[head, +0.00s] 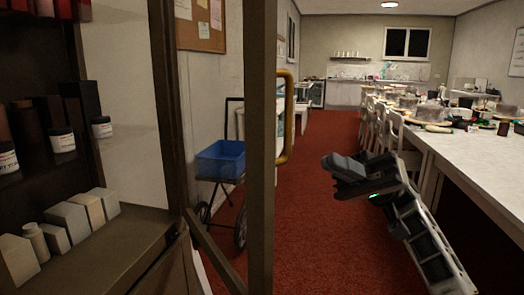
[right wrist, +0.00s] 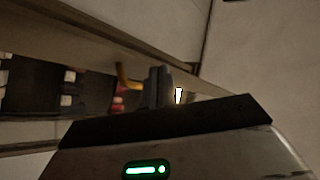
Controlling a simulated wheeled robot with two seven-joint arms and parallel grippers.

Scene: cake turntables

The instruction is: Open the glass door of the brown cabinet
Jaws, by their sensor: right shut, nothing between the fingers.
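The brown cabinet (head: 120,235) stands at the left of the head view, its shelves exposed. Its glass door stands swung open. The door's brown frame (head: 260,150) crosses the picture, and the room shows through the pane. A brass handle (head: 289,115) is on the door's outer edge; it also shows in the right wrist view (right wrist: 125,76). My right gripper (head: 345,168) is shut and empty, to the right of the handle and apart from it in the head view. Its closed fingers show in the right wrist view (right wrist: 160,88). My left gripper is out of view.
Jars, bottles and small white boxes (head: 75,220) stand in the cabinet. Behind the glass is a cart with a blue bin (head: 220,159). A long white table (head: 480,165) with chairs and cake things is at right. Red carpet (head: 320,230) lies open between.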

